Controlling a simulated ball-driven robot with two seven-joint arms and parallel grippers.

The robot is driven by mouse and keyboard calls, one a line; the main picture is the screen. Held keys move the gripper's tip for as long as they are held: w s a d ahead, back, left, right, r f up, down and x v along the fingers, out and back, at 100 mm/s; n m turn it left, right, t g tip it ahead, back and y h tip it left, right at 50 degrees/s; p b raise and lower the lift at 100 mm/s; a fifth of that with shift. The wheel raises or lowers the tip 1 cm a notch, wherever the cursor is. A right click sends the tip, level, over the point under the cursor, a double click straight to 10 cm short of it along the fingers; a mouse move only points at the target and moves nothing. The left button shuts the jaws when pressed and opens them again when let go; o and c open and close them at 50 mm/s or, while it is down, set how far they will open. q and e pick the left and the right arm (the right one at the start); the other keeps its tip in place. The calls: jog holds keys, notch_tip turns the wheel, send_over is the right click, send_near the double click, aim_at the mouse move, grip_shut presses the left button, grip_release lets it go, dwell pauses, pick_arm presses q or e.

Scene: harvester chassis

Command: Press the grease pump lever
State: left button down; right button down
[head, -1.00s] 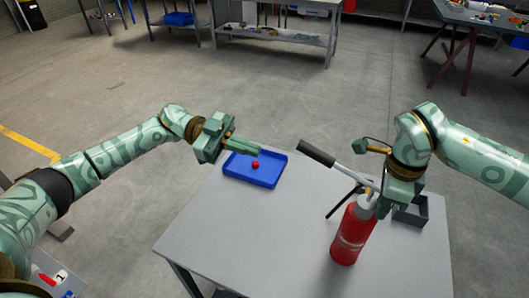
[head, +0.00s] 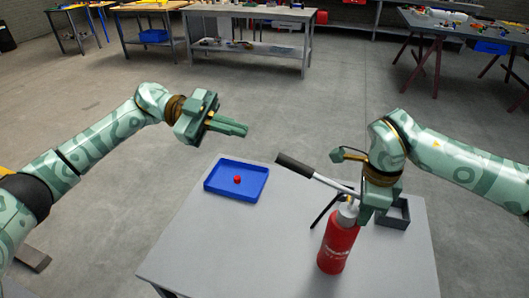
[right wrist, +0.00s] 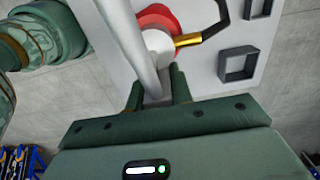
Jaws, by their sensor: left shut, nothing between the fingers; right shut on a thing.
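The grease pump (head: 338,243) is a red bottle standing upright on the grey table, with a pale head on top. Its lever (head: 327,181) is a pale rod slanting up to the left, ending in a black handle (head: 294,166). My right gripper (head: 366,212) is at the pump head and shut on the grease pump. In the right wrist view, my right gripper (right wrist: 158,92) has its fingers on either side of a grey part where the lever (right wrist: 128,40) meets the head. The exact contact is partly hidden. My left gripper (head: 245,130) is shut and empty, above and beyond the tray.
A blue tray (head: 212,189) holding a small red ball (head: 237,180) lies on the table's far left. A dark open box (head: 402,222) is behind the pump on the right. The front left of the table (head: 240,245) is clear. Workbenches (head: 250,52) stand farther back.

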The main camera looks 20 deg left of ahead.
jog(key=shift+d+f, duration=0.1)
jog(key=shift+d, duration=0.1)
pick_arm(q)
jog(key=s+d+r+n+y, duration=0.2)
jog(key=d+r+y, duration=0.2)
jog(key=r, duration=0.2)
jog(key=shift+r+n+y, duration=0.3)
jog(key=shift+r+y, duration=0.05)
jog(key=shift+y, duration=0.05)
jog(key=shift+d, duration=0.15)
send_over(287, 159)
jog(key=s+d, duration=0.1)
jog(key=d, duration=0.1)
notch_tip(287, 159, down, 6)
jog(key=r, duration=0.1)
jog(key=f, duration=0.1)
jog(key=a+f, duration=0.1)
jog(key=f, duration=0.1)
jog(key=shift+w+a, duration=0.25)
jog(key=shift+w, duration=0.05)
jog(key=shift+w+a+f, duration=0.15)
jog(key=shift+a+f, duration=0.1)
jog(key=shift+f, duration=0.3)
